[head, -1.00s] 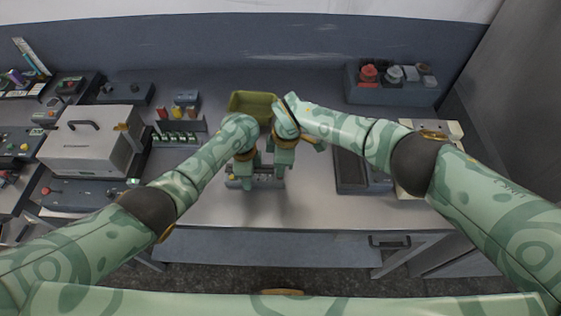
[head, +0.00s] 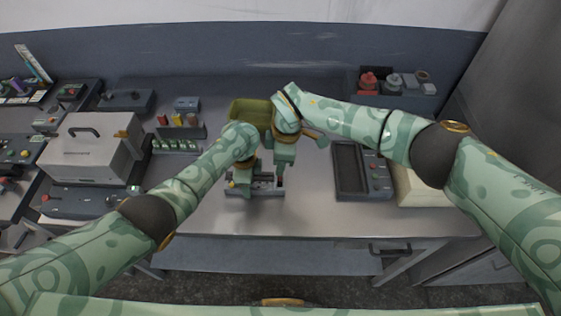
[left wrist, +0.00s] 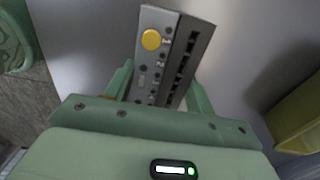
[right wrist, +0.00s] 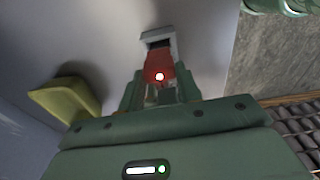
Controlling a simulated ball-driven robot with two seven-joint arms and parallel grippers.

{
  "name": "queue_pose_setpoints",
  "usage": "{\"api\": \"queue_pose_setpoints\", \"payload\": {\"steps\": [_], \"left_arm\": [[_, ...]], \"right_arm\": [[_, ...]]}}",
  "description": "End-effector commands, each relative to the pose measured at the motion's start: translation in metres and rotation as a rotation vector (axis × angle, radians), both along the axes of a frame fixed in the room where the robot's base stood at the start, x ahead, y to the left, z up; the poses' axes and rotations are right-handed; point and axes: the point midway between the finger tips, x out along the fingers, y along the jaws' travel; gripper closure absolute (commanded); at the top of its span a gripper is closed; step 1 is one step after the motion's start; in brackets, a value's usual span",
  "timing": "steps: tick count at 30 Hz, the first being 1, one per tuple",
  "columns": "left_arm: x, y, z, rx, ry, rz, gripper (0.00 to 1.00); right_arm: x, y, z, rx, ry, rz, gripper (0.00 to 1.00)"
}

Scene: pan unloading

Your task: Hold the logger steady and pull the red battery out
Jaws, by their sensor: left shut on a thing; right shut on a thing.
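The grey logger (head: 264,191) stands on the metal table, in the middle of the head view. In the left wrist view its panel (left wrist: 148,68) shows a yellow button and a row of dark slots. My left gripper (head: 242,184) is shut on the logger, one finger on each side. My right gripper (head: 282,174) is shut on the red battery (right wrist: 158,68) at the logger's right end. A dark opening in the grey housing (right wrist: 157,37) shows beyond the battery. I cannot tell whether the battery's lower end is clear of it.
An olive bin (head: 250,108) stands just behind my grippers. A dark tray (head: 348,170) lies to the right, and a rack with small coloured cells (head: 178,131) to the left. A large grey case (head: 92,150) is farther left. The table's front strip is clear.

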Motion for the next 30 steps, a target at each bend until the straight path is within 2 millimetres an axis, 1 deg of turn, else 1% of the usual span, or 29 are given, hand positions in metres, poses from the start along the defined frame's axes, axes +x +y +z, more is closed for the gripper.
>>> {"api": "queue_pose_setpoints", "payload": {"steps": [9,10,11,12,20,23,26,29,30], "left_arm": [[0.0,0.0,0.0,0.001,0.001,-0.001,0.78],[0.0,0.0,0.0,0.001,0.001,-0.001,0.4],[0.0,0.0,0.0,0.001,0.001,-0.001,0.32],[0.0,0.0,0.0,0.001,0.001,-0.001,0.21],[0.0,0.0,0.0,0.0,0.0,0.0,0.2],[0.0,0.0,0.004,-0.001,0.0,0.0,0.2],[0.0,-0.001,0.015,-0.004,0.0,0.0,0.2],[0.001,0.0,0.034,-0.002,-0.004,-0.002,0.2],[0.001,-0.002,0.045,-0.005,-0.003,-0.002,0.2]], "right_arm": [[0.0,0.0,0.002,-0.001,0.0,-0.001,0.92],[0.0,0.0,0.002,-0.001,0.0,-0.001,0.92],[0.0,0.0,0.002,-0.001,0.0,-0.001,0.92],[0.0,0.0,0.002,-0.001,0.0,-0.001,0.92],[0.0,0.0,0.002,0.0,0.001,-0.001,0.92],[0.0,0.0,0.002,0.0,0.001,-0.001,0.92],[0.0,0.0,0.002,0.0,0.001,-0.001,0.92],[0.0,0.0,0.002,0.0,0.001,-0.001,0.92],[0.0,0.0,0.002,0.0,0.001,-0.001,0.92]]}}
